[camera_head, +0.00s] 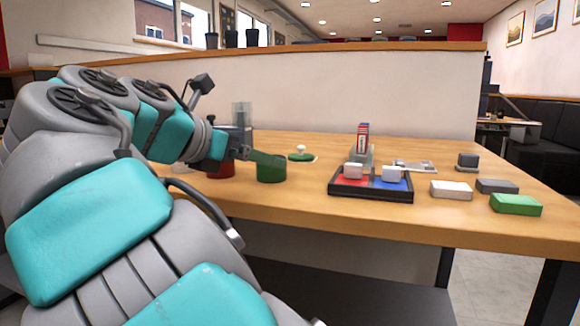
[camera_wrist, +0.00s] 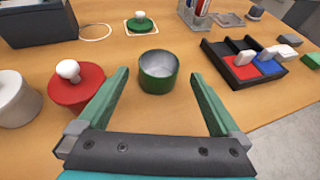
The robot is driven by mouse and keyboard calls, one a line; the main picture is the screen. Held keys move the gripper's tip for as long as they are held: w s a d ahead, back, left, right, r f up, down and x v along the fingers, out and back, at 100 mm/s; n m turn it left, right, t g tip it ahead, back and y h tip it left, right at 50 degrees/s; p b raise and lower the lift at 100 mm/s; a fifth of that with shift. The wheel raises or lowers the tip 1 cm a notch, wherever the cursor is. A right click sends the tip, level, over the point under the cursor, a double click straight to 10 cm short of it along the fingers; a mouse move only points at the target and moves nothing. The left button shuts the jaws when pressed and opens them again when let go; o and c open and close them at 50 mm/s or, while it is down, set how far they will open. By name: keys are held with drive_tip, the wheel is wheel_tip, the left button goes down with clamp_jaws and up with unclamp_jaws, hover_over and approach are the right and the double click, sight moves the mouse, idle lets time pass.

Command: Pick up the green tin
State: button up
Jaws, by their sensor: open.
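The green tin (camera_wrist: 158,82) stands upright and uncovered on the wooden table, its grey inside showing. In the head view the green tin (camera_head: 271,174) is partly hidden behind a green finger of my gripper (camera_head: 262,159). In the wrist view my gripper (camera_wrist: 160,76) is open and empty. Its two green fingers appear on either side of the tin, with gaps on both sides and no visible contact. A green lid (camera_wrist: 143,25) with a white knob lies beyond the tin on a small square mat.
A red tin (camera_wrist: 80,92) with a white-knobbed lid and a white tin (camera_wrist: 14,100) stand left of my gripper. A black divided tray (camera_wrist: 231,78) with blocks is to the right. A dark box (camera_wrist: 38,25) stands at the back left. The table before the tin is clear.

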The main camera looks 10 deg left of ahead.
sight(265, 180)
drive_tip(key=shift+b+x, duration=0.4)
drive_tip(key=shift+x, duration=1.1)
drive_tip(key=b+x, duration=0.1)
drive_tip(key=x, duration=0.4)
drive_tip(key=shift+w+r+b, duration=0.15)
drive_tip(key=shift+b, duration=0.2)
drive_tip(key=c, duration=1.5)
